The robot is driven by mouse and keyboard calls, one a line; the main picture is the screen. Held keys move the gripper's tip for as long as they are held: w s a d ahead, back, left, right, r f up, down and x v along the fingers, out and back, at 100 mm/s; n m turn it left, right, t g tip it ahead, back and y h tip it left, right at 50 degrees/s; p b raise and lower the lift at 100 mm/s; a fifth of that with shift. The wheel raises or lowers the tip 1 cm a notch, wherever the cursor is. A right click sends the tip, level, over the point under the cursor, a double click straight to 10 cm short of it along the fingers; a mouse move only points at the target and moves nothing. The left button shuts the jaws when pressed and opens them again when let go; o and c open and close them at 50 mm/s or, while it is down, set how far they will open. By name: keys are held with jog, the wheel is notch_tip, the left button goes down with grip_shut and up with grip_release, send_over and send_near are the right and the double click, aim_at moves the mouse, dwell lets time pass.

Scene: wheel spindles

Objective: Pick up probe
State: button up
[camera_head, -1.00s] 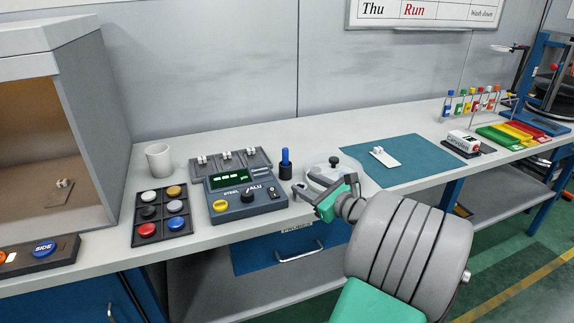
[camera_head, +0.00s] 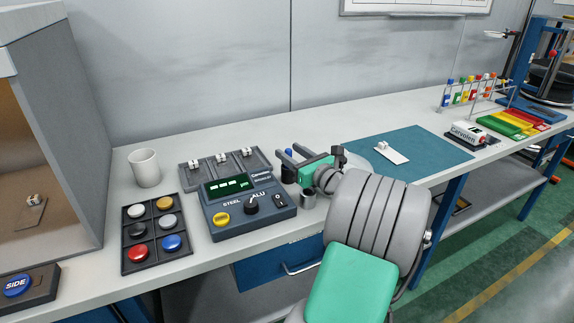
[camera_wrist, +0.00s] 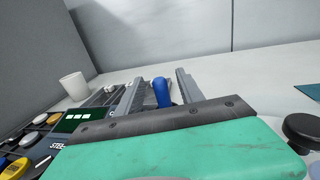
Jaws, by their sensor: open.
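The probe (camera_head: 288,153) is an upright blue cylinder in a dark round holder (camera_head: 288,174), to the right of the meter box. In the head view my gripper (camera_head: 288,151) is at the probe and partly hides it and its holder. In the wrist view the blue probe (camera_wrist: 161,92) stands between the two grey fingers of my open gripper (camera_wrist: 158,80), with gaps beside it. Its lower part is hidden behind the gripper body. I cannot tell whether either finger touches it.
The meter box (camera_head: 246,205) with a green display stands to the left. Left of it are a tray of coloured buttons (camera_head: 127,243) and a white cup (camera_head: 145,168). A blue mat (camera_head: 425,150) with a small white plate lies to the right. The wall is behind.

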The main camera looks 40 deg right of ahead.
jog(key=shift+w, duration=0.7)
jog(key=shift+c, duration=0.3)
grip_shut()
